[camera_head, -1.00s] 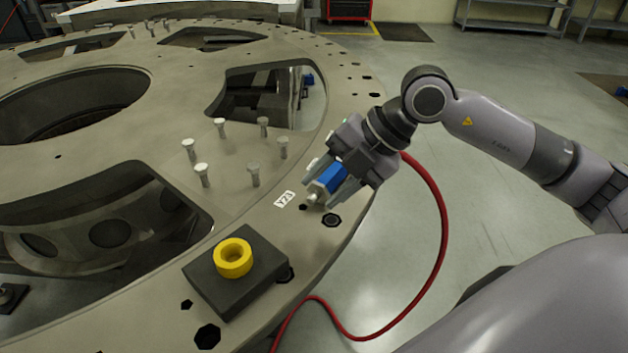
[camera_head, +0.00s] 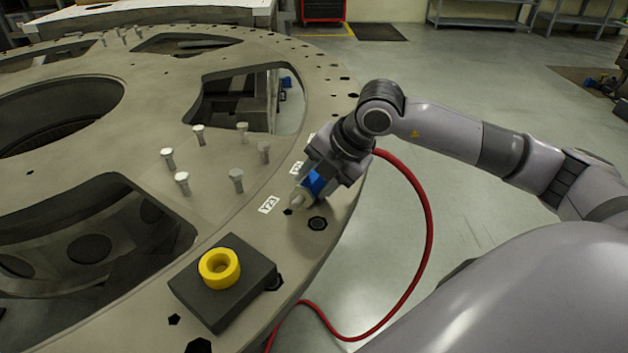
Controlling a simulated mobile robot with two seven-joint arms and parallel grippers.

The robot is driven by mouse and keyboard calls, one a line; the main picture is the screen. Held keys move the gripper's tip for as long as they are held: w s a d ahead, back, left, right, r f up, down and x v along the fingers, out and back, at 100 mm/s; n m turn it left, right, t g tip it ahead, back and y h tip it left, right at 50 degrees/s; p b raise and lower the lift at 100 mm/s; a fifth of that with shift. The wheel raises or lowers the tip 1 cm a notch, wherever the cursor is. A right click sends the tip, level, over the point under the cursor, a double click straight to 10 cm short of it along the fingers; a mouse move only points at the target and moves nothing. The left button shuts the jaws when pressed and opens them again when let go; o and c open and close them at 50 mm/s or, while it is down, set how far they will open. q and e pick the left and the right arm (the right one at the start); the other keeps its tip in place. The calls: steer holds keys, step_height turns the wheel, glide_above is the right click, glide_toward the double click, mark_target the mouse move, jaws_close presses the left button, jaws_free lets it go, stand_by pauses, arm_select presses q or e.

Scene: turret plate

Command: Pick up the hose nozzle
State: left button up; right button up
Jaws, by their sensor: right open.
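The hose nozzle (camera_head: 313,184) is a blue body with a pale tip, lying on the rim of the turret plate (camera_head: 232,215) beside the white labels. A red hose (camera_head: 428,215) runs out from behind my right gripper and curves down off the plate's edge. My right gripper (camera_head: 311,188) is at the nozzle, with its open fingers around the blue body. Part of the nozzle is hidden by the gripper. My left gripper is out of view.
A dark block (camera_head: 228,293) with a yellow ring (camera_head: 219,267) sits on the plate's near rim. Several upright bolts (camera_head: 236,179) stand left of the nozzle. The plate has large cut-outs.

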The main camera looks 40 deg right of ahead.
jaws_close()
steer(key=shift+r, duration=0.15)
step_height(320, 180, up, 20)
steer(key=p, duration=0.1)
steer(key=shift+p, duration=0.4)
step_height(320, 180, up, 9)
steer(key=p, duration=0.8)
glide_above(316, 182)
step_height(316, 182, up, 5)
steer(key=shift+f+p, duration=0.1)
steer(key=shift+p, duration=0.55)
